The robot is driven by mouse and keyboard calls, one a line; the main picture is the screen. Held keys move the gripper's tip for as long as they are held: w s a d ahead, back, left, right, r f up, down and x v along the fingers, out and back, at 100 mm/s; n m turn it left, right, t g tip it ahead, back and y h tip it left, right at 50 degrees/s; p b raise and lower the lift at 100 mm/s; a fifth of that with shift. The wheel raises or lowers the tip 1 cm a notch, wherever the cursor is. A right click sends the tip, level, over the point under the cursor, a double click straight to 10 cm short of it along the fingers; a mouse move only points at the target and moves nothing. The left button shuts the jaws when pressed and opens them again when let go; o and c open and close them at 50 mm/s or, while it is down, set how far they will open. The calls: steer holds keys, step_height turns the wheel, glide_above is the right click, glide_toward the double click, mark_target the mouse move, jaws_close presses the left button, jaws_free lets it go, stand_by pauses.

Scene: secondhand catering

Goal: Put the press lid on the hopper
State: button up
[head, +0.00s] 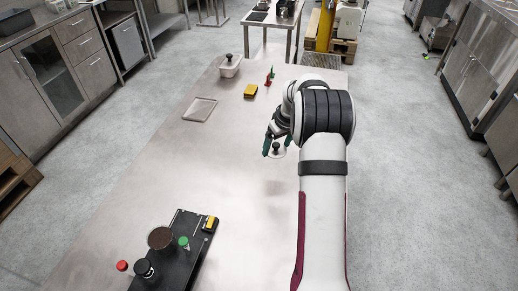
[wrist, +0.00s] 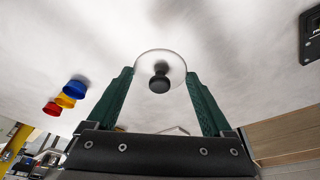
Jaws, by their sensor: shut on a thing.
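The press lid (head: 278,154) is a pale round disc with a black knob. My gripper (head: 277,142) is shut on it, right of the middle of the table. In the wrist view the clear disc (wrist: 159,57) and its knob sit between the two green fingers. A round opening with brown contents (head: 160,238), which looks like the hopper, is on a black base (head: 176,270) at the near left of the table. The lid is well apart from it, farther back and to the right. I cannot tell how high the lid is above the table.
A red-topped item (head: 122,266), a black knob (head: 144,268), a green-topped item (head: 184,242) and a yellow block (head: 210,224) surround the opening. Farther back are a flat tray (head: 199,109), yellow block (head: 250,90) and white tub (head: 230,70). The table's middle is clear.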

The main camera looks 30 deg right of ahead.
steer(key=shift+s+d+r, duration=0.45)
steer(key=shift+s+d, duration=0.05)
steer(key=shift+s, duration=0.15)
steer(key=shift+a+r, duration=0.1)
steer(key=shift+r, duration=0.05)
steer(key=s+a+r, duration=0.2)
steer(key=a+r, duration=0.9)
steer(key=a, duration=0.5)
steer(key=s+a+r, duration=0.6)
steer(key=s+a, duration=0.3)
steer(key=a, duration=0.2)
steer(key=w+d+f+m+h, duration=0.1)
steer(key=w+d+f+m, duration=0.15)
steer(key=d+f, duration=0.6)
steer(key=w+d+f+m, duration=0.2)
steer(key=w+d+f, duration=0.1)
steer(key=d+f, duration=0.55)
glide_above(227, 190)
steer(key=s, duration=0.1)
step_height(227, 190, down, 7)
steer(key=shift+s, duration=0.1)
step_height(227, 190, down, 4)
steer(key=shift+a+f, duration=0.1)
steer(key=shift+a, duration=0.05)
